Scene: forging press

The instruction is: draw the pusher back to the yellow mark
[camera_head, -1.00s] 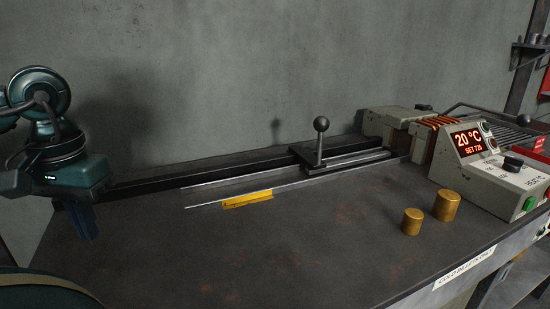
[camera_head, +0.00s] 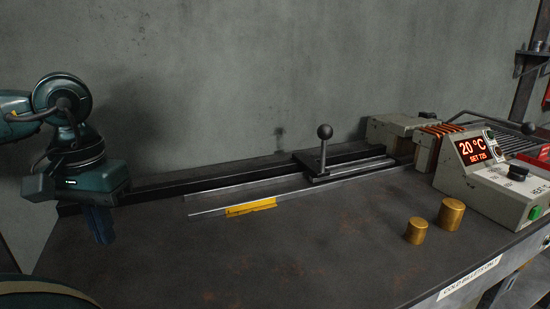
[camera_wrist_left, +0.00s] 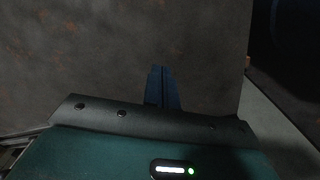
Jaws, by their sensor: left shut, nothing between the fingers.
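The yellow mark (camera_head: 251,207) lies along the front rail, to the left of the pusher. My left gripper (camera_head: 104,226) hangs at the left over the table, fingers down, shut and empty, well apart from the pusher and left of the mark. Its closed blue fingers also show in the left wrist view (camera_wrist_left: 162,88) above the bare tabletop. My right gripper is not in view.
Two brass billets (camera_head: 451,214) stand on the table at right. Behind them is the heater box (camera_head: 495,185) reading 20 °C, with an orange coil (camera_head: 430,145) by the rails' right end. A grey wall runs behind. The table's front middle is clear.

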